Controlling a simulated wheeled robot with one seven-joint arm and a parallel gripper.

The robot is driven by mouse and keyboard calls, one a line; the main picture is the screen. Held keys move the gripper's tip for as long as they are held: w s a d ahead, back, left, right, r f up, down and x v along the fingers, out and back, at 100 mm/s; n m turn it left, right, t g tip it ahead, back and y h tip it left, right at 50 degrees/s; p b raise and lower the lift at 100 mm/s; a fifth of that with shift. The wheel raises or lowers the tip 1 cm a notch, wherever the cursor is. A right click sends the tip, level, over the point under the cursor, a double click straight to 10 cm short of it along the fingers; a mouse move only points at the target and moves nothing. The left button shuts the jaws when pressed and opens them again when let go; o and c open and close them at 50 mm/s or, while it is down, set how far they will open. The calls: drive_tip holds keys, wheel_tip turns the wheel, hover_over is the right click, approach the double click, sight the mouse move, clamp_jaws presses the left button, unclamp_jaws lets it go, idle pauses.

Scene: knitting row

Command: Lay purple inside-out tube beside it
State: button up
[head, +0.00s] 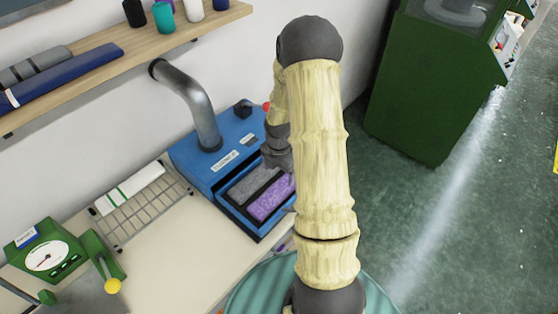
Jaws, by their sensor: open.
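A purple tube (270,200) lies in the open front tray of a blue machine (200,167). A grey tube (252,183) lies next to it on the left, roughly parallel, with a dark divider or gap between them. My gripper (284,166) is above the right end of the tray, close to the purple tube. It is open, and nothing shows held in it. My arm hides much of the gripper and the tray's right side. Whether the fingers touch the purple tube cannot be told.
A metal duct (190,95) rises from the machine to the wall. A wire rack (145,205) with a white, green-striped roll stands left. A green dial gauge (45,255) is at the lower left. A wooden shelf (120,50) hangs above. A green cabinet (415,95) stands right, beside open floor.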

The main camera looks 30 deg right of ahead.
wheel_tip(320, 180, up, 6)
drive_tip(key=b, duration=0.1)
drive_tip(key=shift+r, duration=0.15)
drive_tip(key=shift+a, duration=0.1)
idle(0.4)
drive_tip(key=s+a+r+m+t, duration=0.1)
drive_tip(key=s+a+r+m, duration=0.4)
drive_tip(key=m, duration=0.6)
drive_tip(key=s+a+r+m+t, duration=0.1)
drive_tip(key=s+a+r+m, duration=0.4)
drive_tip(key=m, duration=0.6)
drive_tip(key=s+a, duration=0.2)
drive_tip(key=a, duration=0.1)
drive_tip(key=shift+s+a+t, duration=0.2)
drive_tip(key=shift+s+t, duration=0.05)
drive_tip(key=shift+t, duration=0.05)
